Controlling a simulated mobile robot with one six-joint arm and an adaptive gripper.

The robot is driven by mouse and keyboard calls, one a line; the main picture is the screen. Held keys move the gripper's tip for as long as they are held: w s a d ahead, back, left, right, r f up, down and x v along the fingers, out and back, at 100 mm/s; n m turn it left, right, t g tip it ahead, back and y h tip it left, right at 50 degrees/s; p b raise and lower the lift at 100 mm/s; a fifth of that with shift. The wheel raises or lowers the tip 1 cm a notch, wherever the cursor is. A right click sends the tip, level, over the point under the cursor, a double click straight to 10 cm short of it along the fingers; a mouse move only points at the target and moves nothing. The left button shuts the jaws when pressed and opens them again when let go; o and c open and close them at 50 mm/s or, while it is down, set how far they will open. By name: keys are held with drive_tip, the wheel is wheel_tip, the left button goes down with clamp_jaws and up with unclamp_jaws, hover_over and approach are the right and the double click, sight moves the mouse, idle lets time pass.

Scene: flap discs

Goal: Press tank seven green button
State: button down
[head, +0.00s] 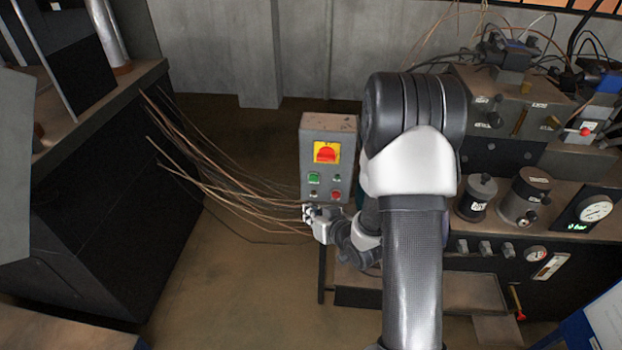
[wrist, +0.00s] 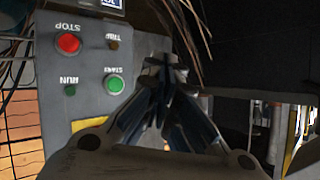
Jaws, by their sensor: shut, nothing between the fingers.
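A grey control box (head: 328,135) stands left of my arm. Its green START button (head: 314,178) is at the upper left of the lower group of buttons and lamps. In the wrist view, which sees the box upside down, the round green START button (wrist: 114,84) is plainly visible. My gripper (head: 308,210) is at the box's lower left edge in the head view. In the wrist view my gripper (wrist: 160,72) is shut and empty, with its fingertips right of the START button, apart from it in the picture. Depth to the panel is unclear. No tank number is readable.
A red STOP button (wrist: 68,43), a small RUN lamp (wrist: 70,90) and a TRIP lamp (wrist: 112,44) share the panel. A red switch (head: 326,153) is above them. Loose wires (head: 215,180) run left of the box. A bench with a gauge (head: 595,208) is at right.

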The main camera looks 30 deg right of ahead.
sight(314, 178)
drive_tip(key=w+d+p, duration=0.1)
drive_tip(key=w+d, duration=0.4)
drive_tip(key=w, duration=0.2)
drive_tip(key=shift+w, duration=0.15)
idle(0.4)
drive_tip(key=shift+w+r, duration=0.1)
idle(1.3)
drive_tip(key=shift+w+d, duration=0.2)
drive_tip(key=shift+w, duration=0.05)
drive_tip(key=shift+w+d, duration=0.25)
drive_tip(key=shift+w, duration=0.2)
idle(0.7)
idle(0.4)
drive_tip(key=shift+s+a, duration=0.5)
drive_tip(key=shift+s, duration=0.25)
